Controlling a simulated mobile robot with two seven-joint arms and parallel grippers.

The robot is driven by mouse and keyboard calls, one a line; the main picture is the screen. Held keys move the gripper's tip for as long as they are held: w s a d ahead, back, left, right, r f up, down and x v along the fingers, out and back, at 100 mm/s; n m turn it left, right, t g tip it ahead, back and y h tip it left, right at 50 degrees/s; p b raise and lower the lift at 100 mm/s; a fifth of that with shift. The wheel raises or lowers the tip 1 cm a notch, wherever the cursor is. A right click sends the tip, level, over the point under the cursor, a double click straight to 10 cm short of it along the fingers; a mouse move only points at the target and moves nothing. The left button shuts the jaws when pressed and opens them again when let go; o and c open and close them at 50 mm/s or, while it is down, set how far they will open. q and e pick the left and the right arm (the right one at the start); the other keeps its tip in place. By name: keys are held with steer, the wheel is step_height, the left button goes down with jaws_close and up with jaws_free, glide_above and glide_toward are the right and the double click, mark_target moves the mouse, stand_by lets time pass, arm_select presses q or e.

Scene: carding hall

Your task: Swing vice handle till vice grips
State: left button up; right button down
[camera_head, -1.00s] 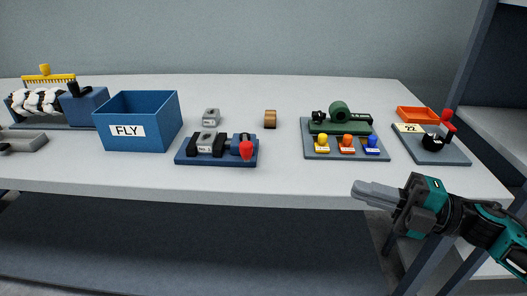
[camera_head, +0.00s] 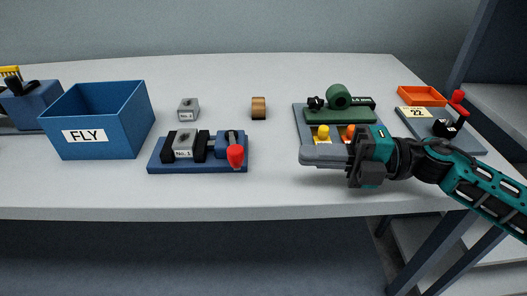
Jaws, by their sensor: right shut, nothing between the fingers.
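The vice (camera_head: 222,141) sits on a blue base plate (camera_head: 200,168) near the table's front edge, left of the middle. A grey block marked No. 1 (camera_head: 185,144) stands between its dark jaws; I cannot tell how tightly they press on it. The vice handle ends in a red knob (camera_head: 235,156) at the front right of the vice. My right gripper (camera_head: 304,155) is shut and empty. It points left, to the right of the red knob and apart from it, in front of the green device's board. My left gripper is not in view.
A blue box marked FLY (camera_head: 88,137) stands left of the vice. A second grey block (camera_head: 188,109) and a brown cylinder (camera_head: 258,108) stand behind. The board (camera_head: 300,118) bears a green device (camera_head: 340,103) and coloured knobs. An orange tray (camera_head: 422,96) is at right.

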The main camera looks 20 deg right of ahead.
steer(key=x, duration=0.7)
steer(key=shift+a+p, duration=0.1)
steer(key=shift+p, duration=0.2)
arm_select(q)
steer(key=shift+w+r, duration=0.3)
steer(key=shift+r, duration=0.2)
arm_select(e)
steer(key=shift+w+a, duration=0.25)
steer(key=shift+a, duration=0.35)
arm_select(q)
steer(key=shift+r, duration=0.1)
